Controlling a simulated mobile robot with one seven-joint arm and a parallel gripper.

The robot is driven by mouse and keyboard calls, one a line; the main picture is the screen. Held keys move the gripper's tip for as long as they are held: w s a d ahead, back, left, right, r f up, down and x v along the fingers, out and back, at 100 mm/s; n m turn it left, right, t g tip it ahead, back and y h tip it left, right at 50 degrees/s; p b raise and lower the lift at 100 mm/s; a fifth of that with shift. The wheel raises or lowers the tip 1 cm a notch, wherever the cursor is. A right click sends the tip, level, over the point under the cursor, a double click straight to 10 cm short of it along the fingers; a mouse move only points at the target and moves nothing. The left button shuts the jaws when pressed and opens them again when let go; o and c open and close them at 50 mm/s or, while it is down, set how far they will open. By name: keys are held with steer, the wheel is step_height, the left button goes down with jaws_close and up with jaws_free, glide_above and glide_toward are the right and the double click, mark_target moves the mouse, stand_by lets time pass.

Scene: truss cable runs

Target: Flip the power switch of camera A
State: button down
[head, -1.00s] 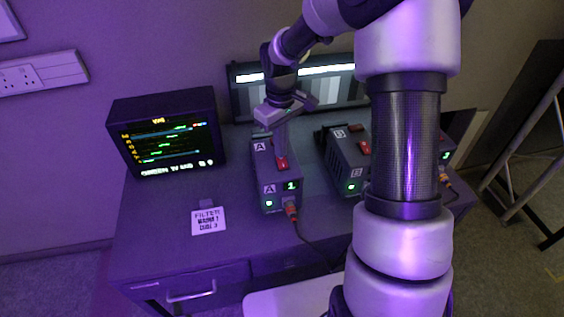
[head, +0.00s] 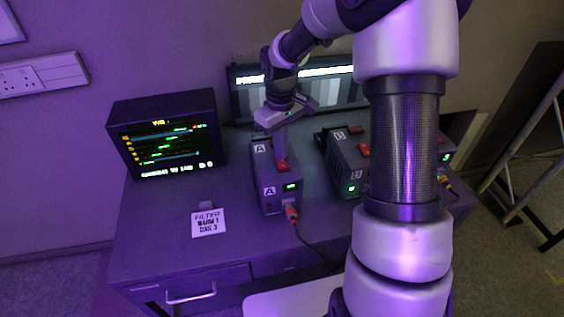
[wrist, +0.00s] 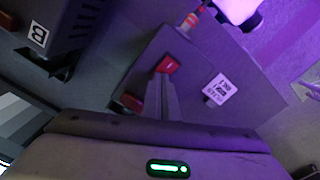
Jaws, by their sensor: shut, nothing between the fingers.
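Camera A (head: 292,202) is a dark grey box with white A labels on the desk. A red switch (head: 282,167) is on its top near the front. My gripper (head: 281,157) is shut and empty, pointing down with its fingertips at the switch. In the wrist view the shut fingertips (wrist: 166,78) are right at the red switch (wrist: 167,64); contact is hard to tell. A second, darker red part (wrist: 130,102) lies left of the fingers. The front display (head: 291,187) of camera A shows a green mark, and its lower-left light looks dark.
Camera B (head: 348,165) stands close to the right, with its own red switch (head: 365,150). A black monitor (head: 165,135) stands left. A filter card (head: 208,222) lies in front. A cable (head: 312,245) runs from camera A's front plug. A grey-striped screen (head: 240,98) is behind.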

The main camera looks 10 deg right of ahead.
step_height(320, 180, up, 6)
steer(key=p, duration=0.4)
steer(key=shift+r, duration=0.2)
stand_by(0.4)
step_height(320, 180, up, 7)
steer(key=t, duration=0.1)
glide_above(285, 167)
steer(key=s+r+m+t+h, duration=0.1)
steer(key=s+r+m+t, duration=0.15)
steer(key=s+r, duration=0.6)
steer(key=s+r+m+t+y, duration=0.1)
steer(key=s+r+m+t, duration=0.1)
steer(key=s, duration=1)
steer(key=shift+s+a+r+m, duration=0.2)
steer(key=shift+s+r+m, duration=0.2)
steer(key=shift+r+m, duration=0.3)
